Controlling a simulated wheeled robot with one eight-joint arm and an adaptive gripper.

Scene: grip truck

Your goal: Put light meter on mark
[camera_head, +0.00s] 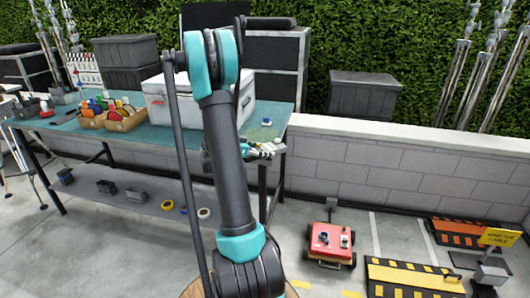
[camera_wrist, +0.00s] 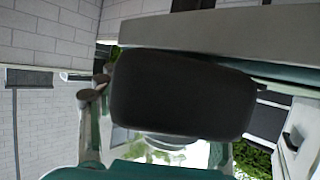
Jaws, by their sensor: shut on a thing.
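My gripper (camera_head: 266,151) is at the right end of the teal-topped workbench (camera_head: 272,112), partly behind my arm. In the wrist view it is shut on a dark, rounded block (camera_wrist: 182,95), which looks like the light meter; a pale round part shows at its lower edge. The block fills the middle of that view and hides much behind it. In the head view the held thing is too small to make out. I cannot pick out the mark with certainty; yellow strips (camera_head: 350,294) lie on the floor at the bottom.
A red wheeled cart (camera_head: 331,244) with small items on top stands on the floor right of the bench. Yellow-black barriers (camera_head: 415,278) stand farther right. A low block wall (camera_head: 400,165) runs behind. A white case (camera_head: 165,100) and tool trays (camera_head: 124,119) sit on the bench.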

